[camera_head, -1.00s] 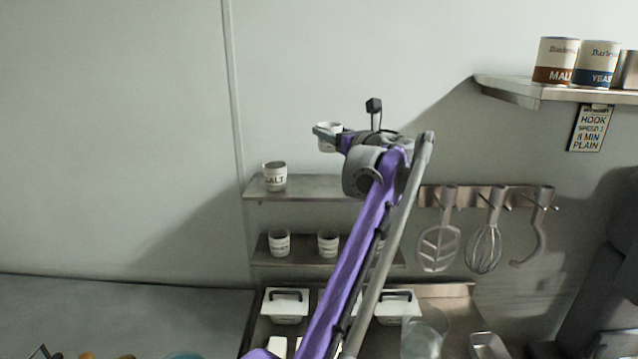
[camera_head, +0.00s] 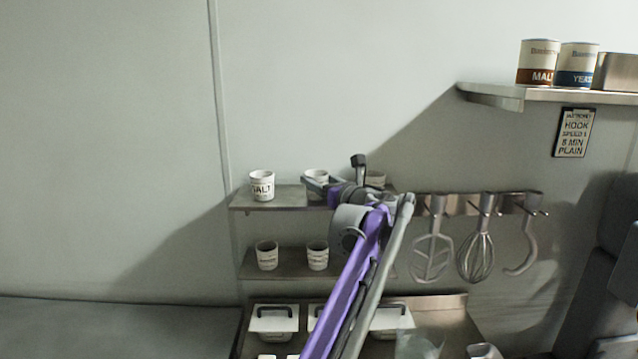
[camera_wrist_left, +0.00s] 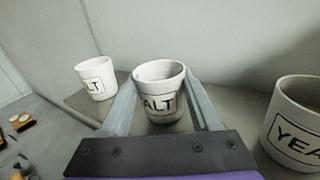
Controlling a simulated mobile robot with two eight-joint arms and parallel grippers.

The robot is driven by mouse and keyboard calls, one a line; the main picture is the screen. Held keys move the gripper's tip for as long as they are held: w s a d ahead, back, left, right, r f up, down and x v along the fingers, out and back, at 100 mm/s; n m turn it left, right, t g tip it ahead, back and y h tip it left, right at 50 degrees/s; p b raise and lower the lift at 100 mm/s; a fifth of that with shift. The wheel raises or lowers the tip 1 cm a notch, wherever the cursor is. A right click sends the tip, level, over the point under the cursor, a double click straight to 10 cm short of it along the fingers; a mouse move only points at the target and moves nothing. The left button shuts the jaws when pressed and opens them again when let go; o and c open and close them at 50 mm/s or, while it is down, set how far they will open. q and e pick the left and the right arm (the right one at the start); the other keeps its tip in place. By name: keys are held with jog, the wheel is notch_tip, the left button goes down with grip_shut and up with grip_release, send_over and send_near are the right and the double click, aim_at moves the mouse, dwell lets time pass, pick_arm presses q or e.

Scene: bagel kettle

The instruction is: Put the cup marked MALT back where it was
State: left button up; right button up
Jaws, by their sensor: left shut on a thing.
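My left gripper (camera_head: 319,187) is shut on a white cup (camera_head: 316,176) at the upper small wall shelf (camera_head: 280,197). In the left wrist view the held cup (camera_wrist_left: 160,76) stands upright between the two fingers, and its label reads "ALT", with the first letter hidden by a finger. Its base is at about shelf height; I cannot tell whether it touches. The SALT cup (camera_head: 262,186) stands to its left on the same shelf. A cup whose label starts "YEA" (camera_wrist_left: 291,125) is to its right, partly hidden behind my arm in the head view. My right gripper is out of view.
Two more cups (camera_head: 267,256) (camera_head: 317,256) stand on the lower shelf (camera_head: 290,268). White lidded bins (camera_head: 273,320) are below. Utensils hang from a rail (camera_head: 480,204) to the right. Large MALT (camera_head: 537,63) and YEAST (camera_head: 578,65) tins stand on the high right shelf (camera_head: 530,94).

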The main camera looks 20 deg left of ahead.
pick_arm(q)
jog(key=shift+w, duration=0.1)
jog(key=o, duration=1)
jog(key=shift+w+f, duration=0.15)
jog(key=shift+c, duration=0.2)
jog(key=o, duration=0.4)
jog(key=shift+r, duration=0.3)
jog(key=shift+b+v, duration=0.9)
jog(key=shift+v, duration=5.2)
jog(key=shift+a, duration=0.1)
